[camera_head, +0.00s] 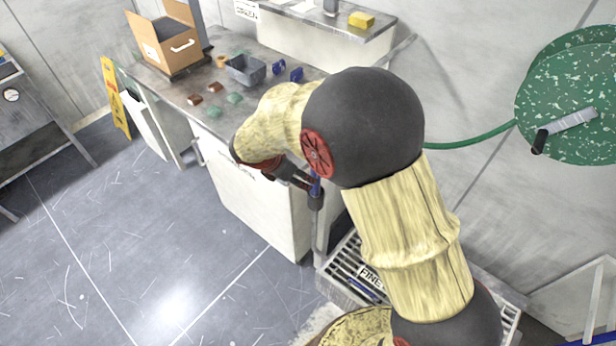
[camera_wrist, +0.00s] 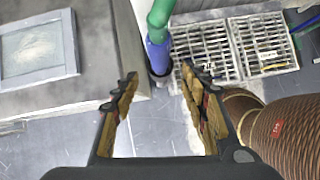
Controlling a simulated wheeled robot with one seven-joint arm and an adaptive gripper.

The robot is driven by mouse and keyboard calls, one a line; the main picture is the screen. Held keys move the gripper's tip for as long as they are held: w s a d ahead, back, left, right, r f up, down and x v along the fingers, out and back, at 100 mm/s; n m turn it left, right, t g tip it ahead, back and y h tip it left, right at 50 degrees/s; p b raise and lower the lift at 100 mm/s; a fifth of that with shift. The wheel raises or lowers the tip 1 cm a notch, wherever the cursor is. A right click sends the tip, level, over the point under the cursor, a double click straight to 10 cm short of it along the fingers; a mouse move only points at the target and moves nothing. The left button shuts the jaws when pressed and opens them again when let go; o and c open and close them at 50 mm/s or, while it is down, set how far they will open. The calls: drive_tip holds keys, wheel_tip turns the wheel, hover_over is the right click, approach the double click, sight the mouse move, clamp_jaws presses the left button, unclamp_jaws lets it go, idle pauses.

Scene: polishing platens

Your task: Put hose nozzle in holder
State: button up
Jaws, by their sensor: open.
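The blue hose nozzle (camera_wrist: 158,54) hangs below the end of the green hose (camera_wrist: 160,14) in the wrist view. Its lower end appears to sit in a dark round holder (camera_wrist: 161,77). In the head view a bit of the blue nozzle (camera_head: 316,187) shows above the dark holder (camera_head: 317,203), which stands beside the bench's right end. My gripper (camera_wrist: 158,80) is open, its two fingers apart with nothing between them. The nozzle shows beyond the fingertips, in line with the gap. In the head view my arm hides part of the hose, and my gripper (camera_head: 292,178) is partly covered.
A green hose reel (camera_head: 570,95) hangs on the right wall. A slatted rack (camera_head: 347,275) marked FINE stands low, close to my arm. The bench (camera_head: 170,88) carries a cardboard box (camera_head: 168,45), a grey bin (camera_head: 245,70) and small blocks. Open floor (camera_head: 150,250) lies at left.

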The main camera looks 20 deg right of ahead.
drive_tip(key=s+d+r+m+y, duration=0.1)
drive_tip(key=s+d+r+m, duration=0.2)
drive_tip(key=s+r+m, duration=0.35)
drive_tip(key=s+d+r+m+y, duration=0.25)
drive_tip(key=s+r+m, duration=0.25)
drive_tip(key=r, duration=0.3)
drive_tip(key=s+r+m+t+y, duration=0.1)
drive_tip(key=s+r+m, duration=0.2)
drive_tip(key=s+m, duration=0.3)
drive_tip(key=s+r+m+t+y, duration=0.1)
drive_tip(key=s+r+m, duration=0.3)
drive_tip(key=s, duration=0.6)
drive_tip(key=shift+r+m+t, duration=0.15)
drive_tip(key=shift+m+t, duration=0.25)
drive_tip(key=shift+m, duration=0.55)
drive_tip(key=shift+w+d+y, duration=0.1)
drive_tip(key=shift+y, duration=0.15)
drive_tip(key=shift+c, duration=0.8)
